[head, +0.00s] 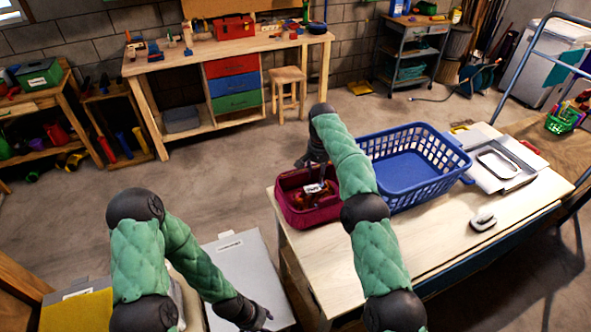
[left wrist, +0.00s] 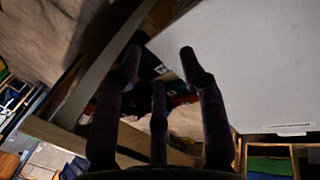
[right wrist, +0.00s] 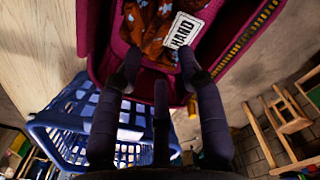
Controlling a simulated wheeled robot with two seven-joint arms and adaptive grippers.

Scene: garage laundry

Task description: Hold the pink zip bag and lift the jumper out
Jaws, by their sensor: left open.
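The pink zip bag (head: 300,211) lies open at the left end of the wooden table, beside the blue basket. Its side and a yellow-toothed strip show in the right wrist view (right wrist: 240,50). The jumper (head: 309,198), orange-brown and patterned, lies inside; it also shows in the right wrist view (right wrist: 150,25) with a white label reading "HAND". My right gripper (head: 317,170) is above the bag, fingers spread and pointing at the jumper; contact cannot be told. My left gripper (head: 266,318) is open and empty over the grey lid, away from the bag.
A blue basket (head: 455,160) stands right of the bag. A white tray (head: 497,165) and a small grey-white object (head: 483,221) are farther right on the table (head: 440,235).

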